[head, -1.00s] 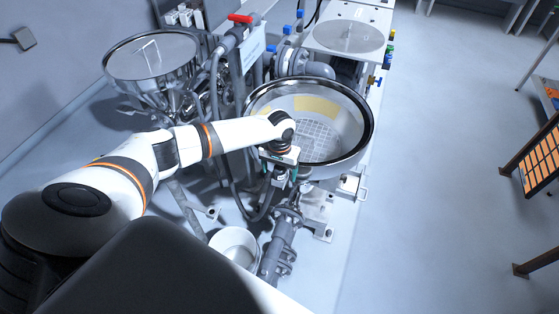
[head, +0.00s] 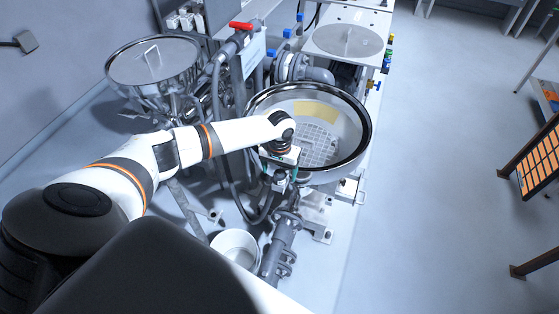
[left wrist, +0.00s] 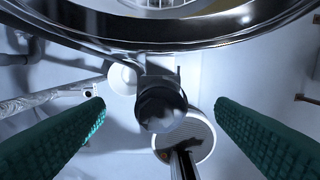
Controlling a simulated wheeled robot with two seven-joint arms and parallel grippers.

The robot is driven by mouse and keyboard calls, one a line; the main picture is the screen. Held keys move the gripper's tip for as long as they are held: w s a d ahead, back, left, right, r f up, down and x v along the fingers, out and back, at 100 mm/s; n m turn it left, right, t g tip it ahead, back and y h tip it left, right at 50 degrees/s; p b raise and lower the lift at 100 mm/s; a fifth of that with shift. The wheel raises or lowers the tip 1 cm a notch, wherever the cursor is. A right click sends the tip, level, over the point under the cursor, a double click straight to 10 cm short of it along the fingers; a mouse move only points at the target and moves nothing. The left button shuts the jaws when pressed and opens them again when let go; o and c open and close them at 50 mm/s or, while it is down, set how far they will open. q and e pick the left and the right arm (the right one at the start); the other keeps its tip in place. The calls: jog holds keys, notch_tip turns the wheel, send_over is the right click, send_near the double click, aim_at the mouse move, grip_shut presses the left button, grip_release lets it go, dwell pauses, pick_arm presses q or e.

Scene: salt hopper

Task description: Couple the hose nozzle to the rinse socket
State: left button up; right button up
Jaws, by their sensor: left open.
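My left gripper (head: 279,184) is at the near rim of the large steel hopper bowl, pointing down. In the left wrist view its green ribbed fingers (left wrist: 160,132) are wide apart with nothing gripped. A dark rounded cylindrical end (left wrist: 160,107) shows between the fingers, touching neither; I cannot tell whether it is the hose nozzle or the rinse socket. A dark hose (head: 262,214) loops down and back up under the gripper in the head view. Its end is hidden by my gripper. I cannot make out the rinse socket for certain. My right gripper is not in view.
The large hopper bowl (head: 366,112) stands just behind my gripper; its rim (left wrist: 200,40) crosses the top of the wrist view. A white bucket (head: 235,243) stands on the floor below. Grey pipework (head: 280,250) and a smaller hopper (head: 152,60) are close by.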

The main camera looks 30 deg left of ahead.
aim_at(280, 173)
pick_arm(q)
jog(key=shift+r, duration=1.6)
jog(key=shift+r, duration=0.15)
notch_tip(280, 173, up, 12)
jog(key=b, duration=0.3)
jog(key=shift+f, duration=0.2)
